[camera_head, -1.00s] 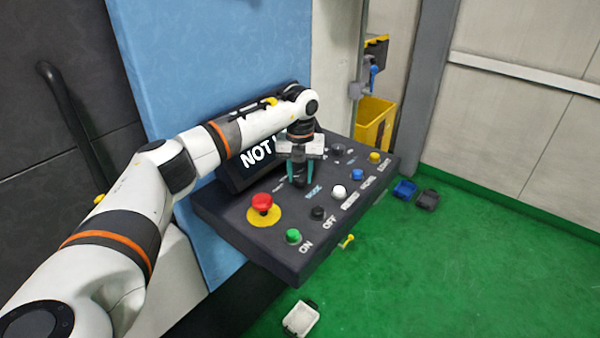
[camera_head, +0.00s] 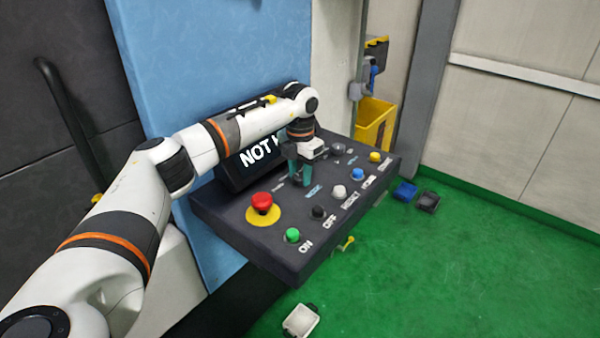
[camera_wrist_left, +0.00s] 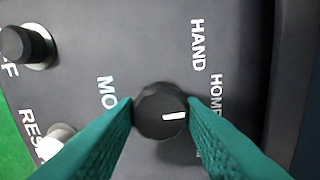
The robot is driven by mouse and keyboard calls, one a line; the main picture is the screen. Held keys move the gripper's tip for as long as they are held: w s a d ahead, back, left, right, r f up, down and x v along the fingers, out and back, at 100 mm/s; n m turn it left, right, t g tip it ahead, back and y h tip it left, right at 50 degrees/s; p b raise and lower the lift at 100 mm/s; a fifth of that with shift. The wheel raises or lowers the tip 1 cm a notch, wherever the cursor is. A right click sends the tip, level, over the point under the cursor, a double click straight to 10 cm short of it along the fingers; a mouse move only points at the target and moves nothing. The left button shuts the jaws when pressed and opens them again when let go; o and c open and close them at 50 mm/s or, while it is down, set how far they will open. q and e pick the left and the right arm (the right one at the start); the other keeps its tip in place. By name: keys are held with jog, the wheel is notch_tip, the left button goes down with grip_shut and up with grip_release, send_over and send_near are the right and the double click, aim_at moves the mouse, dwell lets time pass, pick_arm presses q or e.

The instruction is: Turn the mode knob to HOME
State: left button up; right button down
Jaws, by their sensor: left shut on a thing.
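The black mode knob (camera_wrist_left: 156,122) sits on the dark control panel (camera_head: 262,244), with a white pointer mark on its top. In the left wrist view the mark points right, toward the HOME label (camera_wrist_left: 216,92), part of which is behind a fingertip. The HAND label (camera_wrist_left: 197,45) is above it, and a third label is mostly hidden by the right finger. My left gripper (camera_wrist_left: 160,106) is shut on the knob, one teal finger on each side. In the head view the left gripper (camera_head: 299,180) stands over the panel and mostly hides the knob.
The panel also carries a red emergency button (camera_head: 262,202), a green ON button (camera_head: 292,235), a black OFF button (camera_head: 318,212), a white button (camera_head: 339,191), a blue button (camera_head: 358,174) and a yellow button (camera_head: 375,157). A screen (camera_head: 236,174) stands behind the knob.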

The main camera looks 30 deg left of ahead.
aim_at(300, 175)
pick_arm(q)
jog(key=shift+r, duration=0.1)
dwell(0.3)
jog(key=o, duration=1)
jog(key=shift+r, duration=0.25)
notch_tip(300, 175, up, 12)
jog(key=b, duration=0.3)
jog(key=shift+f, duration=0.25)
